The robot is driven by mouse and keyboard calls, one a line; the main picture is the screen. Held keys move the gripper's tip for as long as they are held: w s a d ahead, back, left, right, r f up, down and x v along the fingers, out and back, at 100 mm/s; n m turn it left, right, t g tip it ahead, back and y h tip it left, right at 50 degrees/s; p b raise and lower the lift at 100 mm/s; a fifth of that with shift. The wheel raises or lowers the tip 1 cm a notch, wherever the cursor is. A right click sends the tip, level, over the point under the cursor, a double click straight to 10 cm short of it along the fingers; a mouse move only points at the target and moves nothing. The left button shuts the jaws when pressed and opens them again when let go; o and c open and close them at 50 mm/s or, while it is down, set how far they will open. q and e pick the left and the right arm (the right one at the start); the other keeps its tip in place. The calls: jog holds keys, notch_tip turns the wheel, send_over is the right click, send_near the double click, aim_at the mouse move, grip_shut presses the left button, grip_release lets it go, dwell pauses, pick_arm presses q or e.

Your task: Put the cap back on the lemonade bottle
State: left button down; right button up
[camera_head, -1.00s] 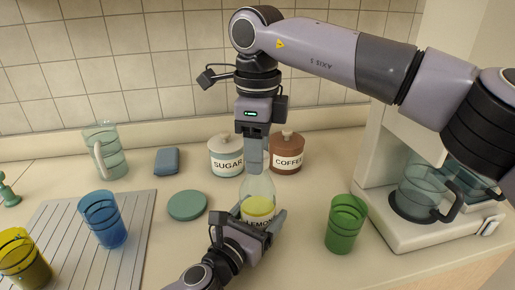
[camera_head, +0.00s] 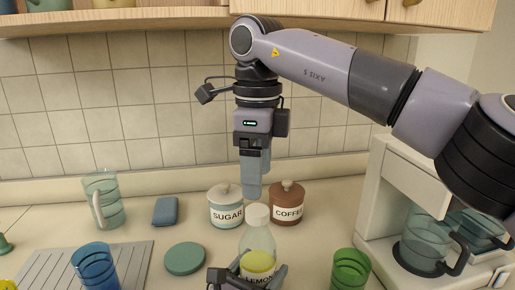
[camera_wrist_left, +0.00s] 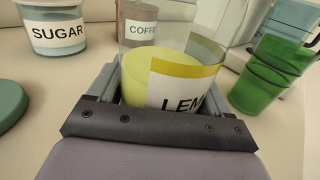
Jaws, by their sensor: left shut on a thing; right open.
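The lemonade bottle (camera_head: 259,241) stands upright on the counter, clear above with yellow liquid and a label. A pale cap (camera_head: 257,213) sits on top of its neck; I cannot tell how tightly it is seated. My left gripper (camera_head: 249,278) is shut around the lower part of the bottle; the left wrist view shows the bottle (camera_wrist_left: 165,75) between its fingers, with its top out of frame. My right gripper (camera_head: 251,190) points straight down just above the cap, open and empty, its fingers seen nearly edge-on.
The sugar jar (camera_head: 226,207) and coffee jar (camera_head: 287,204) stand behind the bottle. A green glass (camera_head: 350,270) is to the right, beside the coffee machine (camera_head: 386,200). A teal disc (camera_head: 185,258) and blue glass (camera_head: 95,268) lie left. Cupboards (camera_head: 140,19) hang above.

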jog(key=shift+r, duration=2.65)
pick_arm(q)
grip_release()
jog(key=shift+s, duration=0.1)
jog(key=shift+v, duration=3.5)
pick_arm(e)
jog(key=shift+f, duration=0.15)
jog(key=shift+s, duration=0.1)
